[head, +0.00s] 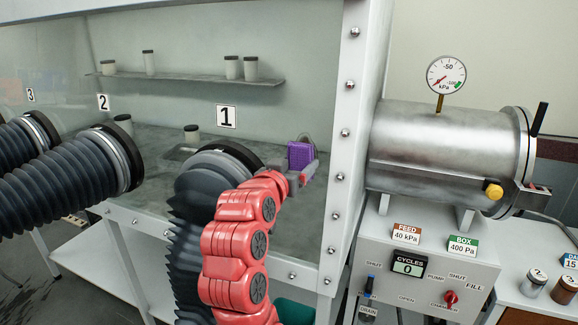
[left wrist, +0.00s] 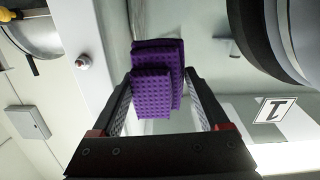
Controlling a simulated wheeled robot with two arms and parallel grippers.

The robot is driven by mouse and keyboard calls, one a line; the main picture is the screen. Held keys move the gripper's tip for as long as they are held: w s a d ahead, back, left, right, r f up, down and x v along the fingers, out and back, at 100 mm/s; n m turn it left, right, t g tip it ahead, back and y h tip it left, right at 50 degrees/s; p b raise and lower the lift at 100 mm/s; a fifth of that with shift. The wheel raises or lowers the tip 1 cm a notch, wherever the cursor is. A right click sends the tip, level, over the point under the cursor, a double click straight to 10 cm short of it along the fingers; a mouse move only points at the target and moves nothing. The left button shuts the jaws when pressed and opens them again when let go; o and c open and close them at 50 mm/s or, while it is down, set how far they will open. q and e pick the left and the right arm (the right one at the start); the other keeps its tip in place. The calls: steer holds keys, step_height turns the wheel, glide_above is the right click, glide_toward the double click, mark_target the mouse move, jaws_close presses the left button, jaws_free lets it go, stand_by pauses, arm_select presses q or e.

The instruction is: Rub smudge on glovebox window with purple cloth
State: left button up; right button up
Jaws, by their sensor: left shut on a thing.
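The purple cloth (head: 299,155) is a thick, textured pad in front of the glovebox window (head: 280,40), right of the label "1". My left gripper (head: 303,178) is shut on it. In the left wrist view the cloth (left wrist: 153,92) sits between the two fingers (left wrist: 162,105), with a second purple layer or reflection just behind it. I cannot tell for sure whether the cloth touches the glass. A faint greyish patch, likely the smudge (head: 310,141), shows at the cloth's upper right edge; the cloth hides most of it. My right gripper is not in view.
Black glove port 1 (head: 235,153) is close left of my left gripper. The bolted white frame post (head: 342,150) stands close right. A steel antechamber (head: 440,150) with a gauge and a control panel (head: 425,255) are further right. Jars stand behind the glass.

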mark_target(318, 171)
arm_select(q)
steer(key=shift+s+d+f+b, duration=0.2)
steer(key=shift+d+f+b, duration=0.2)
steer(key=shift+d, duration=0.25)
steer(key=shift+s+d+f+b, duration=0.25)
steer(key=shift+d+f+b, duration=0.15)
steer(key=shift+d, duration=0.2)
steer(key=shift+s+d+f+b, duration=0.2)
steer(key=shift+d+f+b, duration=0.1)
steer(key=shift+d+b, duration=0.25)
steer(key=w+a+b, duration=0.1)
steer(key=w+a, duration=0.1)
steer(key=a, duration=0.5)
steer(key=shift+b, duration=0.3)
steer(key=shift+a, duration=0.1)
steer(key=shift+b+v, duration=0.95)
steer(key=shift+v, duration=2)
